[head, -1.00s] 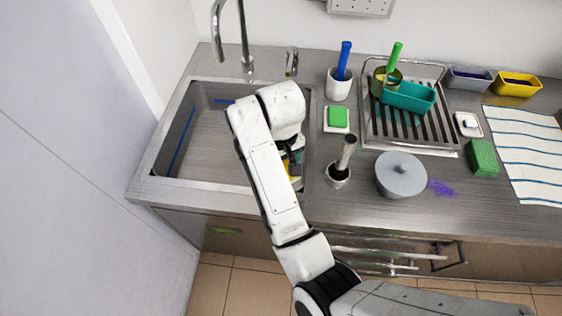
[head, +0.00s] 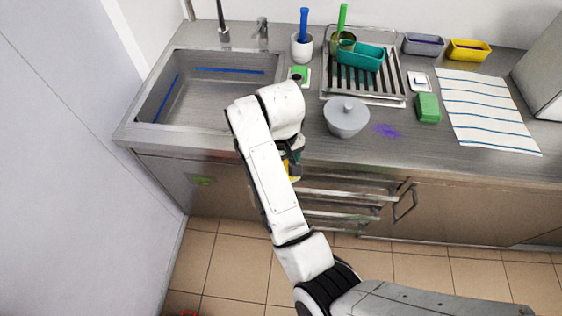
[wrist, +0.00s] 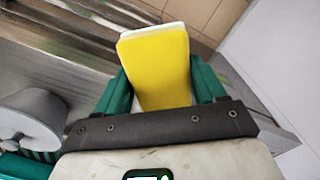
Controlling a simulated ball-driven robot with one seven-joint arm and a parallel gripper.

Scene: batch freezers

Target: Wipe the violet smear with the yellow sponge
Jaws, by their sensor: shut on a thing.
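A bit of the sponge (head: 292,175) also shows below the arm in the head view. The smear is not visible in the wrist view.
The sink (head: 205,95) is at the left. A green block (head: 427,108) and a striped cloth (head: 488,110) lie right of the smear. A drying rack (head: 390,95) stands behind the pot. Drawer handles (head: 345,197) stick out below the counter.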

